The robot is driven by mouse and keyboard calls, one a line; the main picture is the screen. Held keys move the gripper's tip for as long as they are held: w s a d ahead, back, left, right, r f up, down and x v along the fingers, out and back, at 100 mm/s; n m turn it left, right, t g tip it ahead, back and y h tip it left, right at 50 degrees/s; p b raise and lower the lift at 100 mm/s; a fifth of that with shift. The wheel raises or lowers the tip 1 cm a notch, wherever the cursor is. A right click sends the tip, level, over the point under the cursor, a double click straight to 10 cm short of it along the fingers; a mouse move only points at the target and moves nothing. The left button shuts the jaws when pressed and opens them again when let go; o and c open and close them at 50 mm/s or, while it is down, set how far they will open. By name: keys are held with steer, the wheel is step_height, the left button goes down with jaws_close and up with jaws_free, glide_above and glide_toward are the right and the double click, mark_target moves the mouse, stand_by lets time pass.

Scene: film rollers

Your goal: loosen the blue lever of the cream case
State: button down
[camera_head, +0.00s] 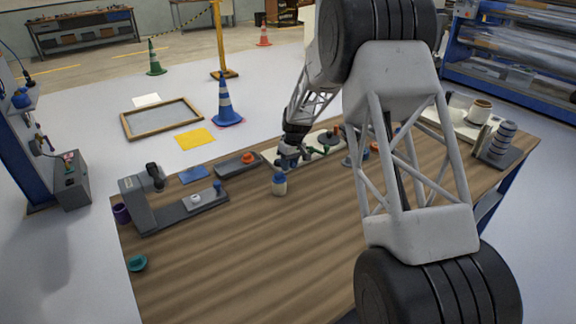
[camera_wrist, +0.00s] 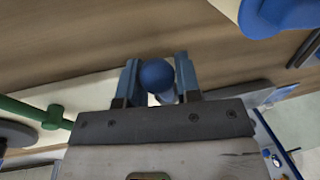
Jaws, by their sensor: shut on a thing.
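The cream case (camera_head: 312,153) lies low and flat near the back middle of the table, partly hidden by my arm and gripper. In the wrist view its cream surface (camera_wrist: 82,88) shows beside my gripper. The blue lever (camera_wrist: 157,75) shows there as a round blue knob on a paler stem. My gripper (camera_wrist: 158,80) is shut on this lever, with one finger on each side of the knob. In the head view my gripper (camera_head: 286,162) is small and dark over the left end of the case, and the lever cannot be made out there.
A cream bottle with a blue cap (camera_head: 279,185) stands close in front of my gripper. A green lever (camera_wrist: 35,112) is on the other side. A dark tray with an orange knob (camera_head: 247,158) lies left.

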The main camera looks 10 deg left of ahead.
steer(key=w+n, duration=0.1)
steer(key=d+n, duration=0.1)
steer(key=n, duration=0.1)
steer(key=shift+w, duration=0.35)
steer(key=n, duration=0.1)
steer(key=w+n, duration=0.1)
steer(key=shift+w+d+n+h, duration=0.1)
steer(key=shift+w+n+h, duration=0.15)
steer(key=shift+n+h, duration=0.15)
steer(key=w+n, duration=0.1)
steer(key=n, duration=0.1)
steer(key=shift+w+n, duration=0.2)
steer(key=shift+n, duration=0.1)
steer(key=shift+w+r+n+h, duration=0.1)
steer(key=shift+w+n+h, duration=0.5)
steer(key=shift+n, duration=0.7)
steer(key=shift+w+a, duration=0.15)
steer(key=shift+a, duration=0.05)
steer(key=c, duration=0.9)
jaws_free()
steer(key=shift+o, duration=0.2)
